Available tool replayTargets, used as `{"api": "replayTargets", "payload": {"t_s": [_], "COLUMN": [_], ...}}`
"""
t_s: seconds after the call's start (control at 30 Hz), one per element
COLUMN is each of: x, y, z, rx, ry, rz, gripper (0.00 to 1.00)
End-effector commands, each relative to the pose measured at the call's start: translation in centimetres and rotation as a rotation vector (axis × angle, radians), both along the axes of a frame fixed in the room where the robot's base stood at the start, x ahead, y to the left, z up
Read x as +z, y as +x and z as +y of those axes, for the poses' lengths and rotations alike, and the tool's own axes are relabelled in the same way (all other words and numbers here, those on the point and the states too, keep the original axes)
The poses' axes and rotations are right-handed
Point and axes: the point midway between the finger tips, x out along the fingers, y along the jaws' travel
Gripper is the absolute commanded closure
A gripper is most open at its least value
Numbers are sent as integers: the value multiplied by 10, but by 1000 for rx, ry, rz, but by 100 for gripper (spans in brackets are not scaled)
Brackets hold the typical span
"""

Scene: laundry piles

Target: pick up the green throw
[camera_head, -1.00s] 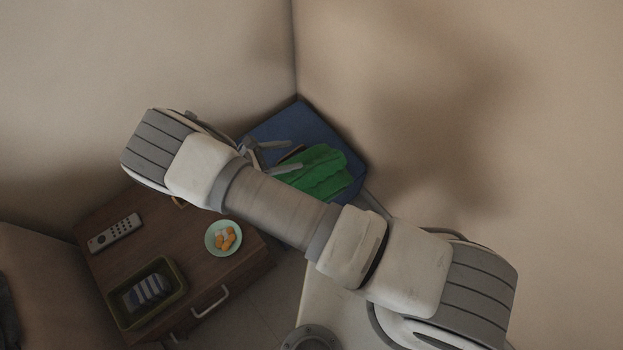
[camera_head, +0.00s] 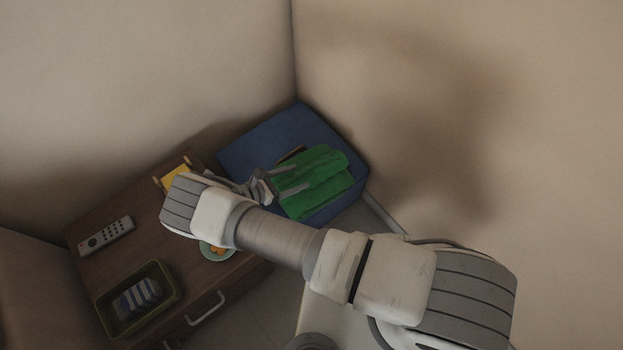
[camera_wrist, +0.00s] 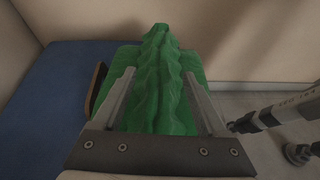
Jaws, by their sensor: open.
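The green throw (camera_head: 318,180) lies folded and rumpled on a blue padded seat (camera_head: 262,140) in the corner. In the wrist view the throw (camera_wrist: 158,85) has a raised ridge running away from me, between my two fingers. My gripper (camera_head: 292,178) is open at the throw's left side in the head view. In the wrist view the fingers of my gripper (camera_wrist: 158,85) stand apart on either side of the ridge. I cannot tell whether they touch the cloth.
A brown item (camera_wrist: 95,88) sits by the throw's left edge. A wooden drawer unit (camera_head: 190,262) left of the seat holds a remote (camera_head: 107,236), a dark tray (camera_head: 178,292) and a green plate (camera_head: 212,252), partly hidden by my arm. Walls close in behind the seat.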

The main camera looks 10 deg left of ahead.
Motion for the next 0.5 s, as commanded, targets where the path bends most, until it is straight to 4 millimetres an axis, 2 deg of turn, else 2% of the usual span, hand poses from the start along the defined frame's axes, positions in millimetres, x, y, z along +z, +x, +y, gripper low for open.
{"api": "replayTargets", "payload": {"t_s": [0.4,0.5], "x": [-19,-19], "y": [30,33], "z": [-32,-34], "rx": [-2,-1], "ry": [-1,0], "rz": [-1,0], "gripper": [25,25]}}
